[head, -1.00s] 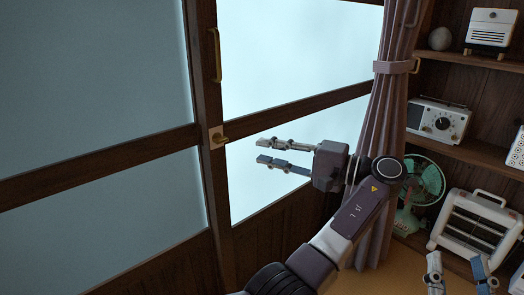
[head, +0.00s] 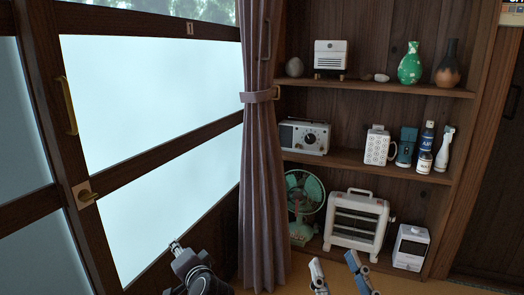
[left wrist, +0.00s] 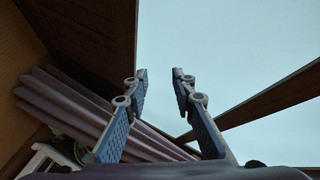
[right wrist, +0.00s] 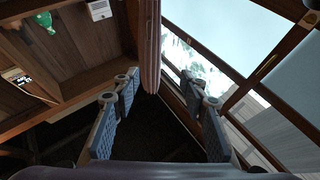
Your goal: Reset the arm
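My right gripper (head: 338,271) shows at the bottom of the head view, with its two fingertips apart and nothing between them. The right wrist view also shows its fingers open and empty (right wrist: 159,84). Part of my left arm (head: 195,272) shows at the bottom left of the head view, near the sliding door; its fingers are hard to make out there. In the left wrist view my left gripper (left wrist: 159,75) is open and empty.
A sliding door (head: 150,95) with a brass handle stands at left. A tied curtain (head: 262,190) hangs beside shelves (head: 400,165). These hold a radio (head: 304,136), green fan (head: 303,205), heater (head: 356,222), vases and bottles.

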